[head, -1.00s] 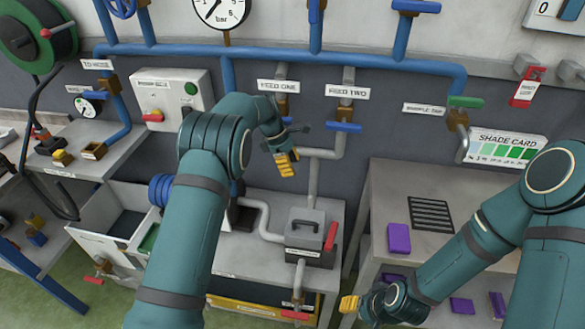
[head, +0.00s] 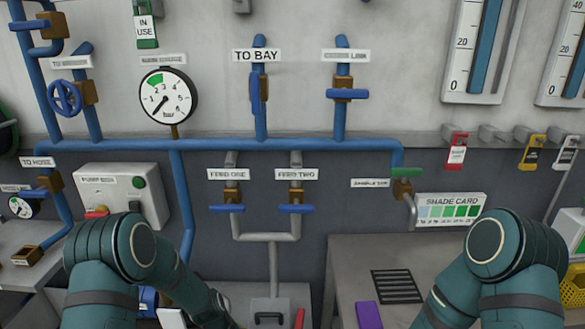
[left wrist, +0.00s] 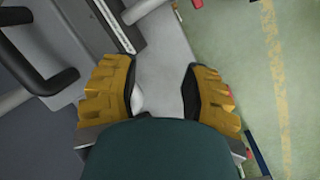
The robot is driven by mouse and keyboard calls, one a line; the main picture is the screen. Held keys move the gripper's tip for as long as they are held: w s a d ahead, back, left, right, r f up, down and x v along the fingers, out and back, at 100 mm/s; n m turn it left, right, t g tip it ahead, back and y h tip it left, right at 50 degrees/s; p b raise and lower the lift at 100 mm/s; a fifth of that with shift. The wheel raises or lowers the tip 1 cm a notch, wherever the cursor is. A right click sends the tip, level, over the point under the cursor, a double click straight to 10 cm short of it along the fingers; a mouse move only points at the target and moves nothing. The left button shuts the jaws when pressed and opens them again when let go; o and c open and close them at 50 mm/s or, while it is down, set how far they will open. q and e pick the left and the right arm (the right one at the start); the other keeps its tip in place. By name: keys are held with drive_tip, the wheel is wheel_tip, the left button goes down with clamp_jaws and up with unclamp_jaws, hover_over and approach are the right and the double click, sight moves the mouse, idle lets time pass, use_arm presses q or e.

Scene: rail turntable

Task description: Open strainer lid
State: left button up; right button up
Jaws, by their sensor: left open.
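The grey strainer lid (head: 270,305) shows at the bottom edge of the head view, with its dark handle (head: 268,318). The rest of the strainer is cut off by the frame, and I cannot tell there whether the lid sits fully shut. My left gripper (left wrist: 163,90) shows in the left wrist view, with its yellow-padded fingers apart and nothing held between them. A dark bar handle (left wrist: 45,85) on a grey surface is left of the fingers, apart from them; it looks like the lid's handle. My right gripper is out of view.
A red lever (head: 299,318) stands right of the strainer. Feed one (head: 227,208) and feed two (head: 296,208) valves are above it. A purple block (head: 368,315) lies on the right bench. Green floor (left wrist: 235,40) shows right of the gripper.

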use_arm(q)
drive_tip(key=s+d+f+m, duration=0.1)
drive_tip(key=s+m, duration=0.2)
drive_tip(key=s, duration=0.4)
drive_tip(key=shift+s+d+f+t, duration=0.3)
drive_tip(key=shift+s+d+f, duration=0.05)
drive_tip(key=shift+d, duration=0.05)
drive_tip(key=s+d+m, duration=0.1)
drive_tip(key=s, duration=0.2)
drive_tip(key=s+d+r+m, duration=0.1)
drive_tip(key=s+m, duration=0.1)
drive_tip(key=s, duration=0.1)
drive_tip(key=s+d+m+t+b, duration=0.1)
drive_tip(key=s+m, duration=0.1)
drive_tip(key=s, duration=0.1)
drive_tip(key=shift+r+h, duration=0.3)
drive_tip(key=shift+h, duration=0.1)
drive_tip(key=m+y+b, duration=0.4)
drive_tip(key=m+b, duration=0.3)
drive_tip(key=m, duration=1.3)
approach(268, 314)
drive_tip(key=f, duration=0.3)
drive_tip(key=w+f+b, duration=0.1)
drive_tip(key=f, duration=0.2)
drive_tip(key=f+b, duration=0.1)
drive_tip(key=f, duration=0.2)
drive_tip(key=shift+w+f, duration=0.15)
drive_tip(key=shift+w, duration=0.25)
drive_tip(key=shift+o, duration=0.2)
